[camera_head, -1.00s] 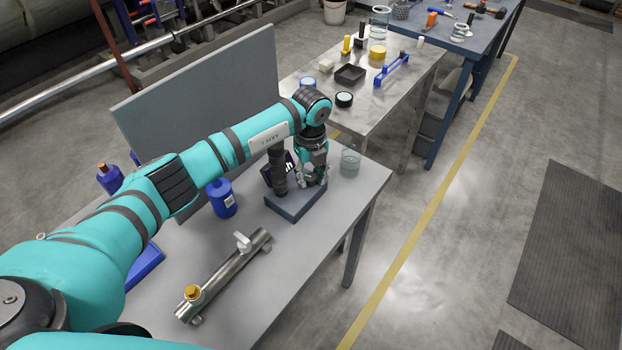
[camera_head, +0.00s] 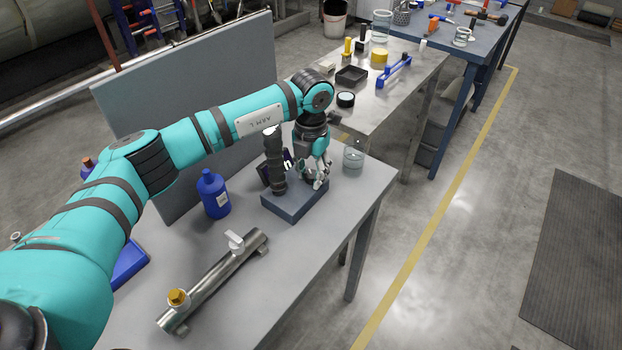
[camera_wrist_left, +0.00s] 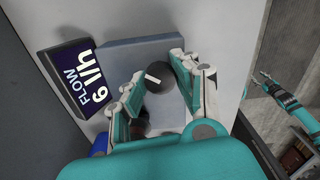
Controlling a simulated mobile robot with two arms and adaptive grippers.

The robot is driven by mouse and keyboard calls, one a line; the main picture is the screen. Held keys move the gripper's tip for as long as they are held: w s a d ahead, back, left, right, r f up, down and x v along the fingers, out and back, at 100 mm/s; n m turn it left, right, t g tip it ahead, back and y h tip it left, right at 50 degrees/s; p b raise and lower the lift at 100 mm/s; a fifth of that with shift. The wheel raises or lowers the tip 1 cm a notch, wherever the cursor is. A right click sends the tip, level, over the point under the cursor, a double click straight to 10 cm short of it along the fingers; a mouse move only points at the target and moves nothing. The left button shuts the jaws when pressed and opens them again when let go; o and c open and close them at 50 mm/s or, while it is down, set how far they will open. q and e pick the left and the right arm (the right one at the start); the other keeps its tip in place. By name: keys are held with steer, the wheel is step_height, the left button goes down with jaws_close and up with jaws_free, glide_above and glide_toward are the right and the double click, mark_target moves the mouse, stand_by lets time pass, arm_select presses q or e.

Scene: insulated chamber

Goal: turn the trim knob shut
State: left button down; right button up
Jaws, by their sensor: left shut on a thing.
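The trim knob (camera_wrist_left: 159,78) is a dark round knob with a white pointer line, on a blue-grey block (camera_wrist_left: 125,60). The block (camera_head: 285,208) stands on the near grey table in the head view. My left gripper (camera_head: 318,183) is down over the block. In the left wrist view the fingers of my left gripper (camera_wrist_left: 160,85) are on both sides of the knob, shut on it. The pointer slants in that view. A display (camera_wrist_left: 78,78) beside the block reads "FLOW 6 l/h". My right gripper (camera_wrist_left: 262,79) shows small at the right; its fingers are unclear.
A glass beaker (camera_head: 353,160) stands close behind the block. A blue bottle (camera_head: 213,194) and a metal pipe (camera_head: 215,279) with a white lever are to the left. A grey panel (camera_head: 190,90) stands along the table's back. A steel table (camera_head: 410,80) with several items is beyond.

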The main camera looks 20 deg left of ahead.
mark_target(311, 174)
arm_select(q)
steer(key=m+b, duration=0.3)
steer(key=m, duration=0.2)
steer(key=shift+w+m+b, duration=0.1)
steer(key=shift+m+b, duration=0.2)
steer(key=m+b, duration=0.1)
steer(key=m, duration=0.2)
steer(key=shift+b, duration=0.3)
steer(key=shift+r+m+b, duration=0.1)
steer(key=shift+m+b, duration=0.3)
steer(key=shift+m, duration=0.6)
steer(key=shift+r+m, duration=0.1)
steer(key=shift+m, duration=0.2)
steer(key=c, duration=1)
jaws_free()
step_height(311, 174, up, 12)
steer(key=shift+f, duration=0.1)
